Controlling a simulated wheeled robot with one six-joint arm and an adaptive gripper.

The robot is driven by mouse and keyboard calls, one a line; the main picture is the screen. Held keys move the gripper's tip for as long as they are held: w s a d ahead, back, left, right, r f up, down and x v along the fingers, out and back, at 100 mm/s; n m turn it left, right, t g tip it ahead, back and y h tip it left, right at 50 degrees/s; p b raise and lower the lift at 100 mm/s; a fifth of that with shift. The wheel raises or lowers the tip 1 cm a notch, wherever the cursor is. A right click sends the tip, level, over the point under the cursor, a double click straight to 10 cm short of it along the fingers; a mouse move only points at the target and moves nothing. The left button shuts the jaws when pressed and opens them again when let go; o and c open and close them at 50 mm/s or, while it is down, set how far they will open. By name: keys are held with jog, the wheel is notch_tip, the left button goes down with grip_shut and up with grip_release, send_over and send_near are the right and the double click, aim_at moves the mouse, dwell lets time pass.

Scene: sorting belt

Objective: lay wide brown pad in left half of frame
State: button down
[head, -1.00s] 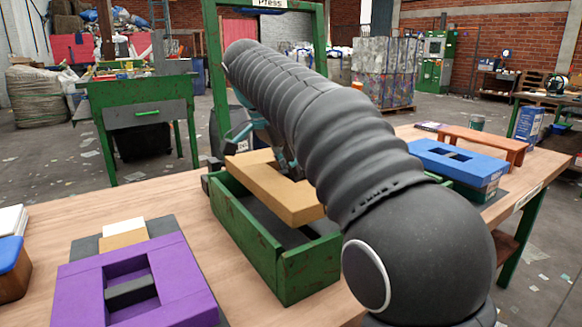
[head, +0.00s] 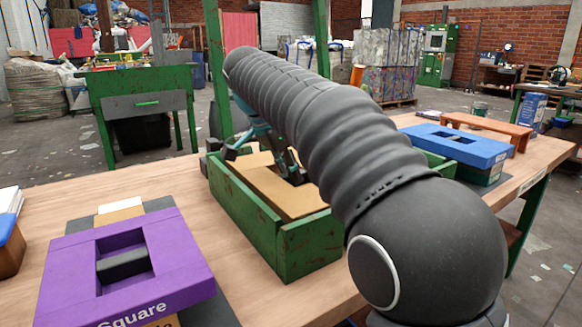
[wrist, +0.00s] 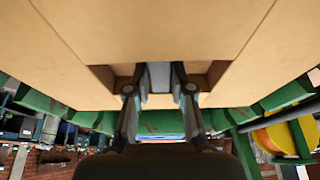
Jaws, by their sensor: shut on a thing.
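The wide brown pad (head: 290,199) lies level inside the left part of the green frame (head: 275,240), with its top at or slightly below the rim. Whether it rests on the frame's floor is hidden. My gripper (head: 287,168) reaches down to the pad's middle from above, partly behind my arm. In the wrist view the pad (wrist: 160,30) fills the upper part, and my gripper (wrist: 160,85) is shut at its recess, on a grey grip piece. The frame's right half is mostly hidden by my arm.
A purple block with a recess (head: 180,255) stands on the table at the left. A blue block (head: 460,145) and a brown bench-like piece (head: 490,130) stand at the right. Bare table (head: 170,190) lies left of the frame.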

jog(key=shift+f, duration=0.65)
jog(key=shift+f, duration=0.15)
jog(key=shift+f+b, duration=0.55)
jog(key=shift+b, duration=0.1)
jog(key=c, duration=0.9)
grip_release()
jog(key=v, duration=1.2)
jog(key=shift+d, duration=0.1)
